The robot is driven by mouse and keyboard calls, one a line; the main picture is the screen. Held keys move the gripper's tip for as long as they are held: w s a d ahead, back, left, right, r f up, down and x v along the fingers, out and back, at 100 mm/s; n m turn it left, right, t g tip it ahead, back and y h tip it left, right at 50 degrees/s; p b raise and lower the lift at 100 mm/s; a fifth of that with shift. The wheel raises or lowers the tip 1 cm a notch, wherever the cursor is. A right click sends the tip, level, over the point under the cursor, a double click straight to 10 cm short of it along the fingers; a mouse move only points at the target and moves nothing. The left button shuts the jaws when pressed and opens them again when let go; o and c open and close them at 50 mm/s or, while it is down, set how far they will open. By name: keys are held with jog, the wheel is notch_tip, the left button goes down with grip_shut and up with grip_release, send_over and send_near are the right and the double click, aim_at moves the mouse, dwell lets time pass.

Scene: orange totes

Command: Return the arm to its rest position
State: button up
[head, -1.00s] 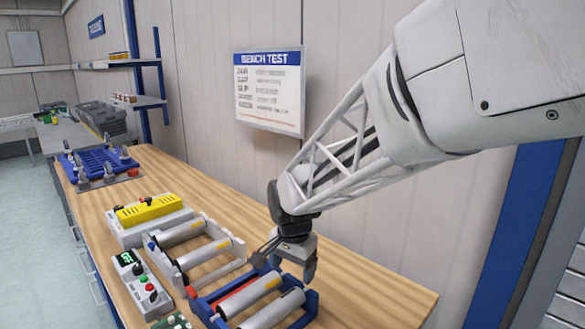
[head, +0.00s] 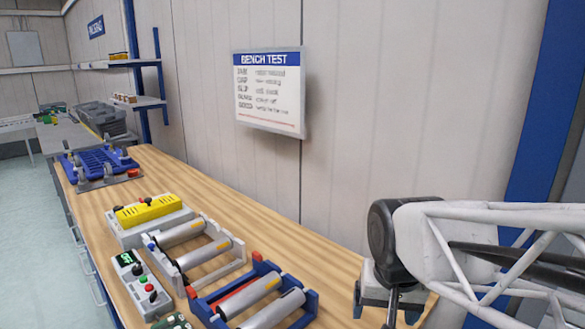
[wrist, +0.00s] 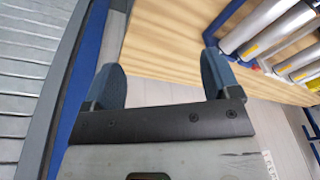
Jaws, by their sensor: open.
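My gripper (head: 390,308) is at the lower right of the head view, to the right of the blue roller frame and near the bench's right end. Its lower part is cut off by the picture's edge. In the wrist view my gripper (wrist: 160,68) shows two dark blue-grey fingers spread wide apart, with nothing between them. The wooden bench top (wrist: 165,40) shows behind the fingers there. My white lattice arm link reaches in from the right of the head view.
The bench (head: 330,275) carries a blue roller frame (head: 306,318), a white roller frame (head: 240,256), a yellow-topped box (head: 150,209), a control box (head: 140,284) and a blue fixture (head: 98,162). A bench test sign (head: 268,92) hangs on the wall. A blue post (head: 548,130) stands at right.

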jog(key=s+d+n, duration=0.1)
jog(key=s+d, duration=0.2)
jog(key=s, duration=0.4)
jog(key=shift+f+n, duration=0.3)
jog(key=shift+d, duration=0.1)
dwell(1.4)
